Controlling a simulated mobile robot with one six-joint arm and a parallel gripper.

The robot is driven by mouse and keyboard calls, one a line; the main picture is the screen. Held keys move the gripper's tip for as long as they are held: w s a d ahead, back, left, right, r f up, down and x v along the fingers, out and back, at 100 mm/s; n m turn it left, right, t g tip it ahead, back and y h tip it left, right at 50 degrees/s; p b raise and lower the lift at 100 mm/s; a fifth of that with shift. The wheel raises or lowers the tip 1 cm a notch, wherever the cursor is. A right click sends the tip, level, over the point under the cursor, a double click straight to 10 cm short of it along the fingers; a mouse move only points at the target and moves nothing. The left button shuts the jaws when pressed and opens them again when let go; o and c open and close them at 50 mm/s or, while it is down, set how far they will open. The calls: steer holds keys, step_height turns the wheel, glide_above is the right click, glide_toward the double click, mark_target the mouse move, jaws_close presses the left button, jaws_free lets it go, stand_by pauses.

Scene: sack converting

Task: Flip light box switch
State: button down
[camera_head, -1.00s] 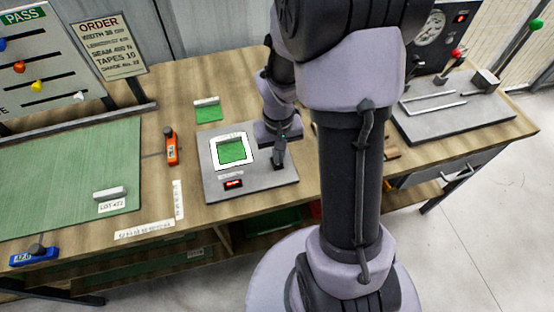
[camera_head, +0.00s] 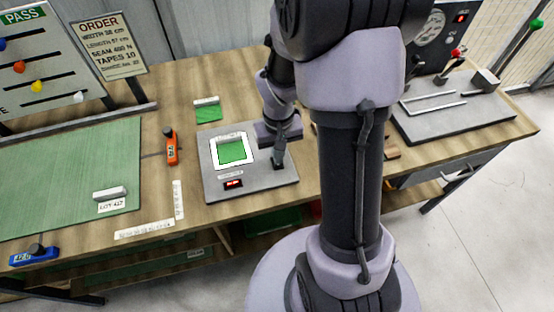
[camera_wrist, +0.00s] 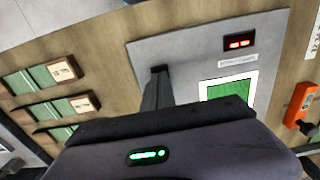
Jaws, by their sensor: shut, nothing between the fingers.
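The light box (camera_head: 255,187) is a grey plate on the wooden bench with a lit white window (camera_head: 215,150) and a green swatch (camera_head: 232,151) on it. A small red display (camera_head: 232,184) sits near its front edge. My gripper (camera_head: 279,162) is shut and empty, pointing down at the right part of the plate. In the wrist view the light box (camera_wrist: 190,52) shows with its lit window (camera_wrist: 252,92) and red display (camera_wrist: 239,41). There the closed fingertips (camera_wrist: 160,70) are over the plate beside the window. The switch is not clearly visible; the fingertips may hide it.
An orange tool (camera_head: 171,147) lies left of the light box, and a small green swatch (camera_head: 208,110) behind it. A green mat (camera_head: 70,180) covers the bench's left side. A grey tester base (camera_head: 455,115) with a gauge stands at right. Green samples (camera_wrist: 40,77) show in the wrist view.

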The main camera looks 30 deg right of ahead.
steer(key=shift+f+b, duration=0.7)
steer(key=shift+f, duration=0.15)
stand_by(0.3)
step_height(320, 180, up, 7)
steer(key=p, duration=0.6)
steer(key=s+a+r+t+b, duration=0.25)
steer(key=a+r, duration=0.35)
steer(key=r, duration=0.4)
steer(key=s+a+r+m+t+y+b, duration=0.1)
steer(key=s+a+r+t+y, duration=0.1)
steer(key=s+a+r, duration=0.5)
steer(key=shift+s+a+r+t, duration=0.4)
steer(key=shift+s+a+t, duration=0.25)
steer(key=shift+s+a, duration=0.2)
